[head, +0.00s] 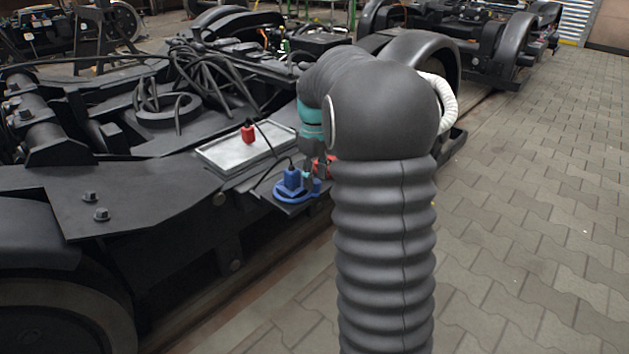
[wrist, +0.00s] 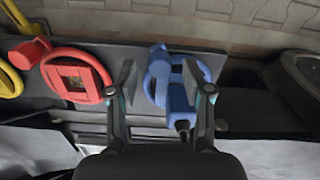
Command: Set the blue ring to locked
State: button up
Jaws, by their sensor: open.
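The blue ring (wrist: 199,76) lies on a dark plate in the wrist view, with a blue knob at its upper left edge and a blue plug (wrist: 182,121) at its lower side. The blue ring (head: 284,194) also shows in the head view, with the blue plug (head: 292,179) standing upright at it.
A red ring (wrist: 98,73) with a red knob sits left of my gripper, and part of a yellow ring (wrist: 7,85) shows beyond it. A grey tray (head: 217,160) with a red plug (head: 248,134) lies on the bogie.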

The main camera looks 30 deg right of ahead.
jog(key=shift+f, duration=0.45)
grip_shut()
